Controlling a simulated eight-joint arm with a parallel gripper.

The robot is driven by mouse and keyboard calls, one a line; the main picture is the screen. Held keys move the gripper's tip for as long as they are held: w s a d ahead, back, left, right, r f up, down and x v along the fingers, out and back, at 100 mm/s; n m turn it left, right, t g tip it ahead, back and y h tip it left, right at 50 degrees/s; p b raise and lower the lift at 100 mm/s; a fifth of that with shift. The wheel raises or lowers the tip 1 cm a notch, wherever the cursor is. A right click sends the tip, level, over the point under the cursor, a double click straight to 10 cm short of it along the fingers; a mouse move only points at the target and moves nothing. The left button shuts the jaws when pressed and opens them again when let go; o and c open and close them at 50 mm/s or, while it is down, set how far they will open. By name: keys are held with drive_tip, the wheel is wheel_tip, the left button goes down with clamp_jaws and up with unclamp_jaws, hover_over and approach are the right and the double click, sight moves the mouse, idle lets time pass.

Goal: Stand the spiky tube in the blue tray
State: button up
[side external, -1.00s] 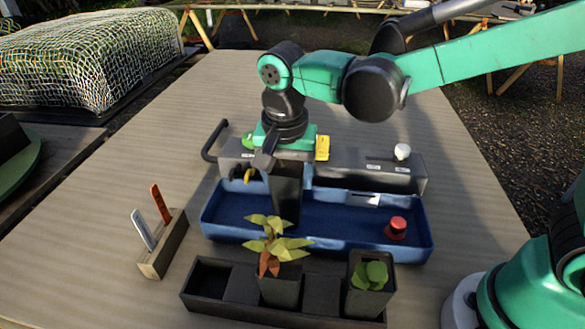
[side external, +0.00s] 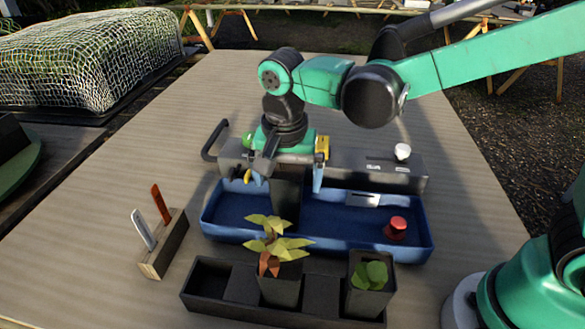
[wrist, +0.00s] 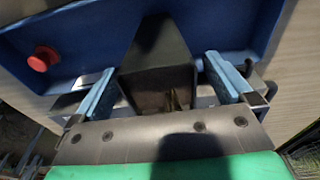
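The spiky tube is a dark, square, tapered pot (side external: 287,190) standing upright inside the blue tray (side external: 418,243), left of its middle. Leaves in front cover its foot in the side view. In the wrist view the tube (wrist: 155,60) stands between my two blue fingers, with a pale spiky bit just showing at its mouth. My gripper (side external: 288,178) is above the tray, fingers spread on either side of the tube. In the wrist view gaps show between the tube and both fingers of my gripper (wrist: 159,66).
A black rack (side external: 204,285) in front holds a yellow-leaved pot (side external: 280,290) and a green-leaved pot (side external: 368,299). A red knob (side external: 397,226) is at the tray's right. A grey box with a white knob (side external: 403,151) lies behind. A wooden label holder (side external: 165,250) stands left.

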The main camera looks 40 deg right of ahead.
drive_tip(key=shift+s+a+r, duration=0.15)
drive_tip(key=shift+r, duration=1.25)
drive_tip(key=shift+s+a+r, duration=0.1)
drive_tip(key=shift+r, duration=1.3)
drive_tip(key=s+d+f+n+t, duration=0.1)
drive_tip(key=s+d+n+t, duration=0.1)
drive_tip(key=d, duration=0.4)
drive_tip(key=s+d+n+t+y, duration=0.1)
drive_tip(key=s+d+n+t, duration=0.2)
drive_tip(key=n, duration=0.4)
drive_tip(key=d+t, duration=0.1)
drive_tip(key=d, duration=0.1)
drive_tip(key=shift+s+d+f, duration=0.3)
drive_tip(key=shift+d+f, duration=0.05)
drive_tip(key=shift+d, duration=0.05)
